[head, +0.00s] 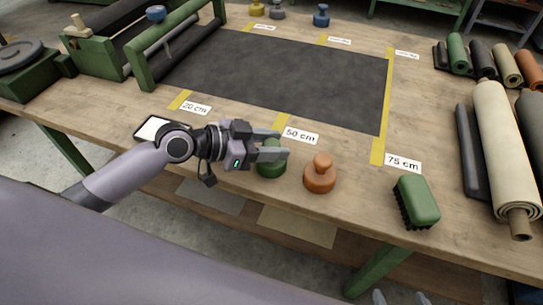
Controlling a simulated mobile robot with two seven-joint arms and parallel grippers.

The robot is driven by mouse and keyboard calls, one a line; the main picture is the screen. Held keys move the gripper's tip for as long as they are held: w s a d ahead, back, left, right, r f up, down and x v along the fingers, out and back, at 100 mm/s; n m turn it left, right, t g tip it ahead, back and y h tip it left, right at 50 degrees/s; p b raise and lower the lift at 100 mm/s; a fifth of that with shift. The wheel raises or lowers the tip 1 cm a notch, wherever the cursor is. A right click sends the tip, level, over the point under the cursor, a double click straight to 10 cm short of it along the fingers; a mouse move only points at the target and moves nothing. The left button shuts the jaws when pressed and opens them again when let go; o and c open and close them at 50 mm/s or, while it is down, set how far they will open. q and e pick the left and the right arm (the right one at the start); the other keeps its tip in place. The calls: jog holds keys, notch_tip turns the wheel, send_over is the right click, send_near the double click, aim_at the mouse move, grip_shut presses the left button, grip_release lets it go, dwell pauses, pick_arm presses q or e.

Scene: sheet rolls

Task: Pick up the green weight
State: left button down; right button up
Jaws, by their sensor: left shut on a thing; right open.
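The green weight (271,168) stands near the table's front edge, below the 50 cm label. My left gripper (280,145) reaches over it from the left and is shut on its upper part, which the fingers partly hide. The weight looks upright and on or very close to the table; I cannot tell if there is a gap beneath it. My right gripper (400,299) shows only as two fingertips at the bottom edge, apart and with nothing seen between them.
An orange weight (320,176) stands just right of the green one. A green brush (416,201) lies further right. A dark sheet (290,75) covers the table's middle. Rolls (505,150) lie at the right. A blue weight (321,16) stands at the back.

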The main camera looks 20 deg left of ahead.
pick_arm(q)
jog(key=shift+r, duration=0.25)
